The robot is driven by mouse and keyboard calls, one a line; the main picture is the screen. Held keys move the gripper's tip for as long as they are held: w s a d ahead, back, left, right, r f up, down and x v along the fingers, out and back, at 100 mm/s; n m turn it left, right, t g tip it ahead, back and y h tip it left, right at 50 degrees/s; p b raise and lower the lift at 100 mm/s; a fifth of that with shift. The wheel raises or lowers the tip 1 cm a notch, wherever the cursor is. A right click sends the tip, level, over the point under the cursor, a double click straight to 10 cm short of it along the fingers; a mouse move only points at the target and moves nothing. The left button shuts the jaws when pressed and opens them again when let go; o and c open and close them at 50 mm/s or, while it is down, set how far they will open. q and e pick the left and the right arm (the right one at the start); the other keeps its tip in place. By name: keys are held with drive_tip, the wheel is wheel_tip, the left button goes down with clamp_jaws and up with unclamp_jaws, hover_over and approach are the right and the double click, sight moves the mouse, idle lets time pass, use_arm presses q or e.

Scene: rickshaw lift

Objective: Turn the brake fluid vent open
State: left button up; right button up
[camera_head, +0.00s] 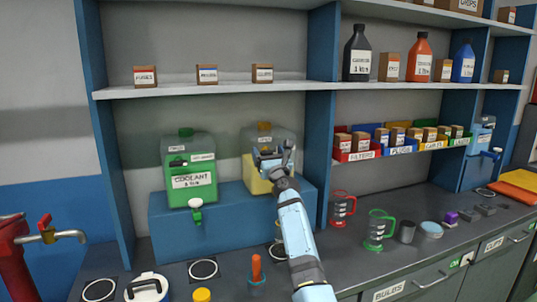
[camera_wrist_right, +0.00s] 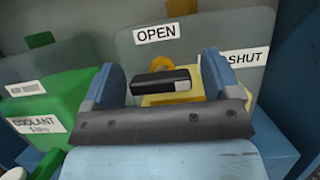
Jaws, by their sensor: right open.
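The brake fluid container (camera_head: 258,180), clear above and yellow below, stands on the blue step, partly hidden by my right arm. In the right wrist view its vent lever (camera_wrist_right: 162,79) is a black bar with a pale right end, lying nearly level. An OPEN label (camera_wrist_right: 157,33) is above it, and a SHUT label (camera_wrist_right: 246,58) is to its right, on the side of the pale end. My right gripper (camera_head: 273,159) is open, its fingers on either side of the lever. I cannot tell whether they touch it. My left gripper is not in view.
The green coolant container (camera_head: 191,185) with its tap stands to the left on the same blue step (camera_head: 160,230). A shelf (camera_head: 220,88) with small boxes runs above. Red and green jugs (camera_head: 378,229) stand on the bench to the right.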

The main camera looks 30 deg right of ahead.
drive_tip(key=c, duration=0.9)
